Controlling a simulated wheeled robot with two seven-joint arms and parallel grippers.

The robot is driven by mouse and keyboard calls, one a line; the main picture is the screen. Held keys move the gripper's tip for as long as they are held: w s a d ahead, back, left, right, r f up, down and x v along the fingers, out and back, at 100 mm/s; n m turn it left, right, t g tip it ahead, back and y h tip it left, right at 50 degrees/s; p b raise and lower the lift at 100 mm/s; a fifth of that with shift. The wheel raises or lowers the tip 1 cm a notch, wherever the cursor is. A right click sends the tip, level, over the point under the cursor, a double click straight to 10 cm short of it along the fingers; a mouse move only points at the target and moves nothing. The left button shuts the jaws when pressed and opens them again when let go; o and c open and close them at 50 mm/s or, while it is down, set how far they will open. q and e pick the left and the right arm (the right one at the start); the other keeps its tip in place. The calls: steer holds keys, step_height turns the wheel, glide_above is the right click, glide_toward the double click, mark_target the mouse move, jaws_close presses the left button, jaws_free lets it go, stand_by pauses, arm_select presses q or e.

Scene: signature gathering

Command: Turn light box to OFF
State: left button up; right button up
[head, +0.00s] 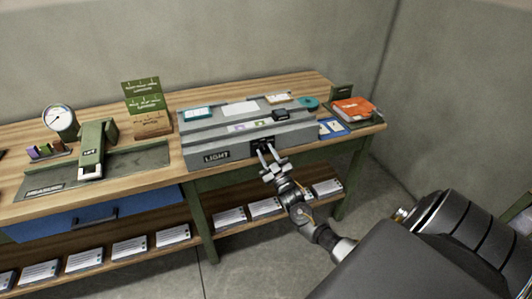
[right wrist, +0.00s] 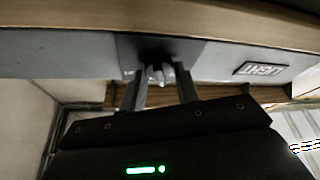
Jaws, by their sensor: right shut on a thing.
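The light box (head: 205,145) is a long grey box on the wooden bench, with a "LIGHT" label (head: 216,156) on its front face. The label also shows upside down in the right wrist view (right wrist: 262,69). My right gripper (head: 267,160) is at the right part of the box's front, at a dark switch panel (right wrist: 190,48). In the right wrist view its fingers (right wrist: 158,80) are on either side of a small pale switch lever (right wrist: 157,73) and shut on it. The fingers partly hide the lever, and its setting cannot be read. My left gripper is not in view.
A lower shelf (head: 180,214) holds several white labelled cards. The floor in front is clear.

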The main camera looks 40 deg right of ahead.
steer(key=n+y+p, duration=0.1)
steer(key=n+y, duration=0.1)
steer(key=n, duration=0.1)
steer(key=shift+d+r+n, duration=0.1)
steer(key=shift+n, duration=0.3)
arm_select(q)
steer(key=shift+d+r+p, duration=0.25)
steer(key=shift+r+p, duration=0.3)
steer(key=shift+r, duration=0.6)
arm_select(e)
steer(key=shift+s+n+g+y, duration=0.1)
steer(key=shift+n+g+y, duration=0.5)
steer(key=shift+n, duration=1.3)
steer(key=shift+y, duration=0.3)
steer(key=o, duration=1)
steer(key=shift+c, duration=0.2)
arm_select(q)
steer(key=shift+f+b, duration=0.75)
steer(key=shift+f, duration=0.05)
arm_select(e)
steer(key=v, duration=1)
steer(key=shift+s, duration=0.35)
